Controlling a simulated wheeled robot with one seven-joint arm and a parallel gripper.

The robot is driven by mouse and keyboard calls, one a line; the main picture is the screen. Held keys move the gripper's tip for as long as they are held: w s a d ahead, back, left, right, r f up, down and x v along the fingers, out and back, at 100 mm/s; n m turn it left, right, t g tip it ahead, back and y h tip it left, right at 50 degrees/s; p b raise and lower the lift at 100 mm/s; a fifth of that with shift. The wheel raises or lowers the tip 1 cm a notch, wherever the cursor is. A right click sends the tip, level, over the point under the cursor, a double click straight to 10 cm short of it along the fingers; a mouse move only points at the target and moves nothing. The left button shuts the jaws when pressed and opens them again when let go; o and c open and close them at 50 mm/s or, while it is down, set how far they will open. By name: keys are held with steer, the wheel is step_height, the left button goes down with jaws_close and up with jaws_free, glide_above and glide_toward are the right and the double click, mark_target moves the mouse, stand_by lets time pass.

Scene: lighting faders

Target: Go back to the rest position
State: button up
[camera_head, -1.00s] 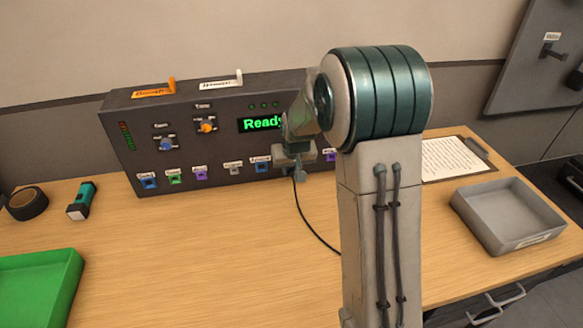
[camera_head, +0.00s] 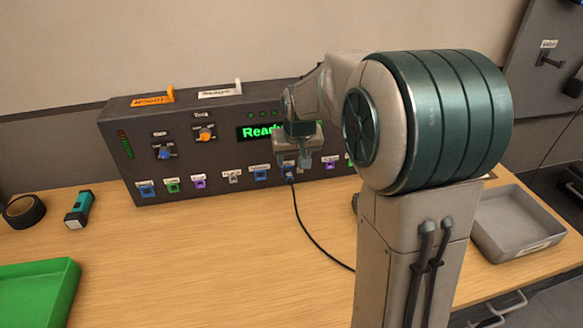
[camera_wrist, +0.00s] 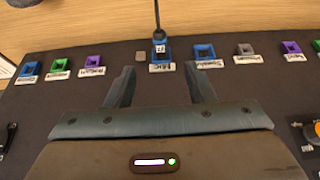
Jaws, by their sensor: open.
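The dark control console (camera_head: 215,190) stands at the back of the table, with a green display (camera_head: 258,132) reading "Ready", partly hidden by my arm. A row of coloured sockets runs along its lower front. A black cable runs from a blue socket (camera_head: 289,174) down onto the table; its plug (camera_wrist: 159,42) sits in that socket in the wrist view. My gripper (camera_head: 305,160) is in front of the console's right half. In the wrist view my gripper (camera_wrist: 160,88) is open and empty, its fingers apart on either side below the plugged socket.
A green tray (camera_head: 68,295) is at front left. A teal flashlight (camera_head: 79,209) and a tape roll (camera_head: 24,208) lie at left. A grey tray (camera_head: 520,248) is at right. The middle of the table is clear apart from the cable.

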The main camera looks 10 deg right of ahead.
steer(key=s+r+g+p, duration=0.1)
steer(key=s+r, duration=0.1)
steer(key=s, duration=1.1)
steer(key=s+r+p, duration=0.1)
steer(key=s+p, duration=0.1)
steer(key=s, duration=1.1)
steer(key=shift+s+r+g, duration=0.35)
steer(key=shift+r+g, duration=0.05)
